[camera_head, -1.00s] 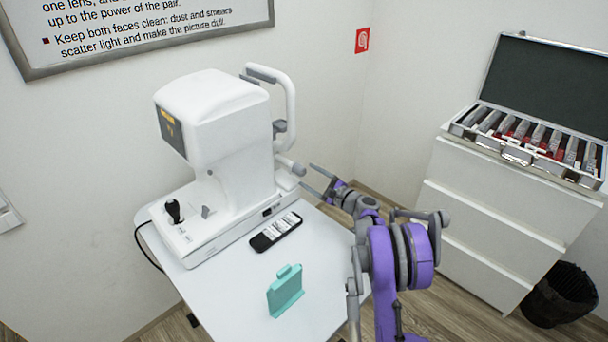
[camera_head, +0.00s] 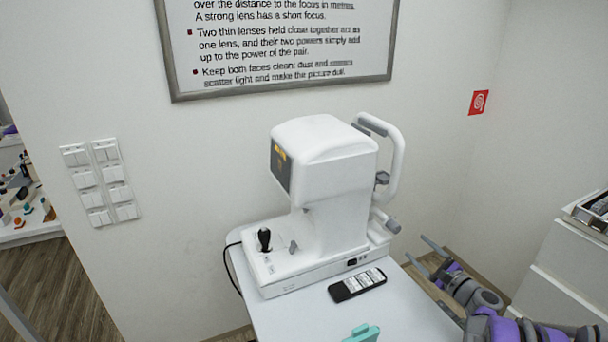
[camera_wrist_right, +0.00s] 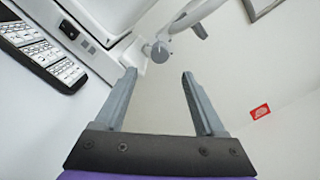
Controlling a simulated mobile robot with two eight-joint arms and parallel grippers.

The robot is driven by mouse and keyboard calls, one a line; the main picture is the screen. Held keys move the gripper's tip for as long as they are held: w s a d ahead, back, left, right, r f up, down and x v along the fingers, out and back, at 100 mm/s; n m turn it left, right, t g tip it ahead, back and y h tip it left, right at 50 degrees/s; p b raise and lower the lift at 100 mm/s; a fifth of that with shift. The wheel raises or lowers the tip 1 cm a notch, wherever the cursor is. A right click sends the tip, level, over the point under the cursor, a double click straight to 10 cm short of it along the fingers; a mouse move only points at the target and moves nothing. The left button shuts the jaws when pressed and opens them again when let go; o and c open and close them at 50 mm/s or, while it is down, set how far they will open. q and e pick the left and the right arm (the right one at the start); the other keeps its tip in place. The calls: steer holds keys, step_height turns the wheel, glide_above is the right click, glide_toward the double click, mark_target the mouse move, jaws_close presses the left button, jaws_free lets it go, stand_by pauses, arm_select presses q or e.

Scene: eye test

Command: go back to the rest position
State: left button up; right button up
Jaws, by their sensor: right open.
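My right gripper (camera_head: 427,257) is open and empty, just to the right of the white table (camera_head: 400,313) in the head view. In the right wrist view its two fingers (camera_wrist_right: 158,88) stand apart with nothing between them. My right arm is purple and grey and comes in from the lower right. My left gripper is not in view.
A white eye-test machine (camera_head: 325,200) with a black joystick stands on the table. A dark remote-like device (camera_head: 357,285) lies before it. A teal object (camera_head: 363,333) is cut off below. A white cabinet (camera_head: 565,275) with a case (camera_head: 592,212) stands at right.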

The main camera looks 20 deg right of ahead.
steer(key=s+a+r+n+g+y+p, duration=0.2)
steer(key=a+n+g, duration=0.3)
steer(key=a, duration=0.9)
steer(key=s+a+r+n+g+y+p, duration=0.15)
steer(key=a+n, duration=0.45)
steer(key=a, duration=0.7)
steer(key=s+a+n+g+h+p, duration=0.2)
steer(key=s+a+n+g, duration=0.3)
steer(key=s+a+n, duration=0.45)
steer(key=s+a+n+g+h+p, duration=0.1)
steer(key=s+n, duration=0.4)
steer(key=s, duration=0.9)
steer(key=shift+s+a+f+n+h+p, duration=0.15)
steer(key=shift+a+f+n+h+p, duration=0.2)
steer(key=shift+h+p, duration=0.55)
